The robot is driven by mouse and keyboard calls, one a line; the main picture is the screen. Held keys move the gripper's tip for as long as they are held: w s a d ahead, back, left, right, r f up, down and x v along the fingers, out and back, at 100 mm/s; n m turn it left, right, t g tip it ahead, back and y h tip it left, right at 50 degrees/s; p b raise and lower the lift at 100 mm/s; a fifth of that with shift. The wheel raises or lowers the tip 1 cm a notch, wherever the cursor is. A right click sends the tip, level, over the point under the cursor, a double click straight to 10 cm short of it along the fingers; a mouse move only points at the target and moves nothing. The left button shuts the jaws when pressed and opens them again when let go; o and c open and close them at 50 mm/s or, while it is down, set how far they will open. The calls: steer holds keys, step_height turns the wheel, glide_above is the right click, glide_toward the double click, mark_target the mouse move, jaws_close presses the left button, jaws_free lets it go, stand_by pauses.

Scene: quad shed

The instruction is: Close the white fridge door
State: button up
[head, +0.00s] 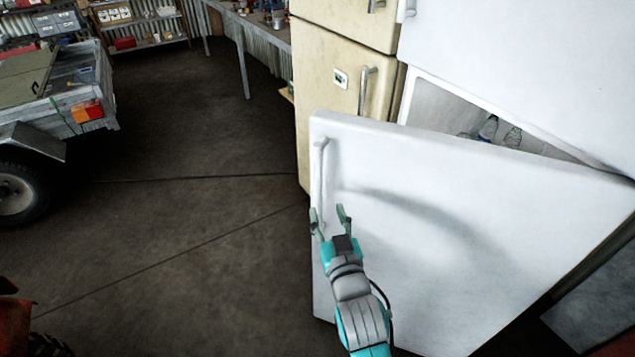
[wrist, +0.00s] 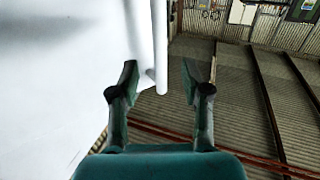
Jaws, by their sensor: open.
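The white fridge (head: 520,50) stands at the right in the head view, and its lower door (head: 430,230) is swung open. Bottles (head: 488,128) show inside through the gap above the door. The door's white vertical handle (head: 321,180) is at its left, free edge. My gripper (head: 329,213) is open at the lower part of this handle, in front of the door. In the wrist view the handle (wrist: 160,50) lies between the two spread fingers of my gripper (wrist: 165,82), with the white door (wrist: 60,80) to the left. I cannot tell whether a finger touches the handle.
A cream fridge (head: 345,75) with its doors shut stands just left of the white one. A trailer (head: 60,95) is at the far left, and a workbench (head: 250,30) runs along the back. The dark floor (head: 190,230) left of the door is clear.

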mark_target(319, 186)
steer(key=x, duration=1)
steer(key=shift+w+a, duration=0.15)
steer(key=shift+w, duration=0.2)
steer(key=shift+c, duration=0.2)
jaws_close()
